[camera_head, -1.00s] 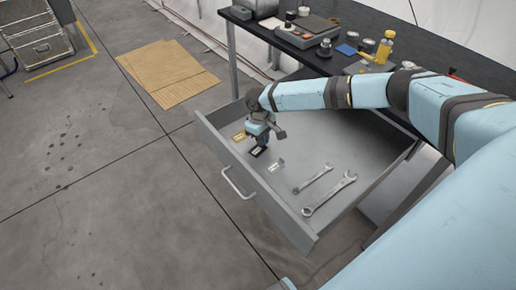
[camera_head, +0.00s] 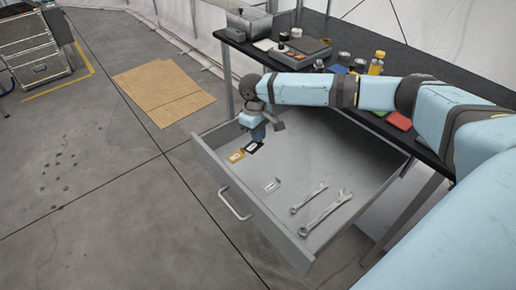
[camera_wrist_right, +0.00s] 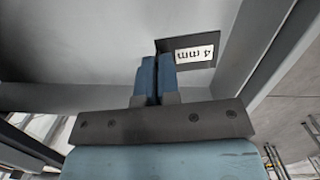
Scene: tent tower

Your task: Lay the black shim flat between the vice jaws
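The black shim (camera_head: 253,147) shows in the head view at the tip of my right gripper (camera_head: 258,134), above the left part of the open drawer. In the right wrist view, the fingers of my right gripper (camera_wrist_right: 157,80) are nearly together with the black shim (camera_wrist_right: 162,46) between their tips. Its white "4 mm" label faces the camera and sticks out to the right of the fingers. I cannot make out the vice jaws for certain. My left gripper is not in view.
The drawer (camera_head: 320,160) also holds a yellow shim (camera_head: 236,155), a grey shim (camera_head: 271,185) and two wrenches (camera_head: 325,212). The dark workbench (camera_head: 355,42) behind carries a grey box, a grey device (camera_head: 300,52), bottles and small items. Cardboard (camera_head: 163,92) lies on the floor.

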